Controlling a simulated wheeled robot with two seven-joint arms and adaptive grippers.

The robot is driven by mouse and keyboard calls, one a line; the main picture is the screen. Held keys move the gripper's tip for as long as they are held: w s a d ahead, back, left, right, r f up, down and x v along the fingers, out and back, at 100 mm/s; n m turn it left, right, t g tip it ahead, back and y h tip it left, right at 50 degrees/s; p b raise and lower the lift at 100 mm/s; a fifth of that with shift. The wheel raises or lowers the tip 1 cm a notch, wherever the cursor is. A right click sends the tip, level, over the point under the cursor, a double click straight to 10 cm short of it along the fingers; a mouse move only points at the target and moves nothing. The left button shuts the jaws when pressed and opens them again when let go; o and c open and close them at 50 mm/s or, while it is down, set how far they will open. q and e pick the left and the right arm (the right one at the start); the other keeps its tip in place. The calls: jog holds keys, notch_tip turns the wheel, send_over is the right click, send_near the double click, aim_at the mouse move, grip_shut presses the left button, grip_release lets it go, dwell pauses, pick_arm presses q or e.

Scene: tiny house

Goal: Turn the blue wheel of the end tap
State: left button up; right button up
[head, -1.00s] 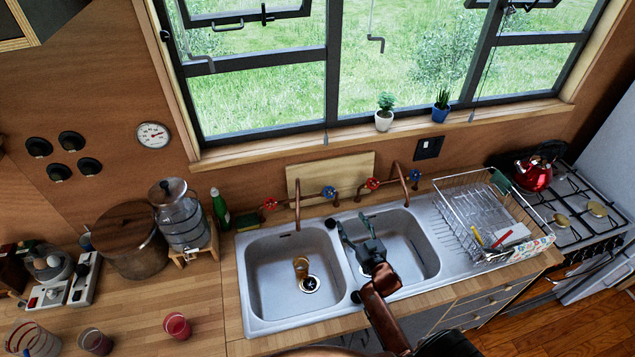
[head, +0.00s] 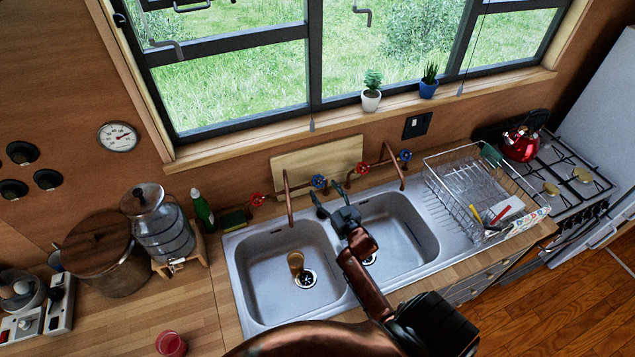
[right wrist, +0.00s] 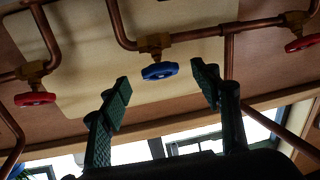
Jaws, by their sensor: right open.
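Two copper taps stand behind the sink, each with a red and a blue wheel. The left tap's blue wheel (head: 319,181) is just beyond my right gripper (head: 328,198), which is open and empty. In the right wrist view this blue wheel (right wrist: 160,71) appears between and beyond the two fingertips, with no clear contact. The right tap's blue wheel (head: 405,155) is farther right, apart from the gripper. The red wheels are the left tap's (head: 257,199) and the right tap's (head: 362,168). My left gripper is out of view.
The double sink (head: 240,290) lies below the gripper, with an amber cup (head: 295,262) in its left basin. A wooden board (head: 300,160) leans behind the taps. A wire dish rack (head: 465,190) stands right. A green bottle (head: 203,212) stands left.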

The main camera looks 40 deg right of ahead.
aim_at(321, 184)
jog(key=w, duration=0.2)
jog(key=w+d, duration=0.1)
jog(key=w, duration=0.2)
jog(key=shift+w, duration=0.2)
jog(key=shift+c, duration=0.4)
jog(key=c, duration=1.1)
jog(key=shift+d, duration=0.1)
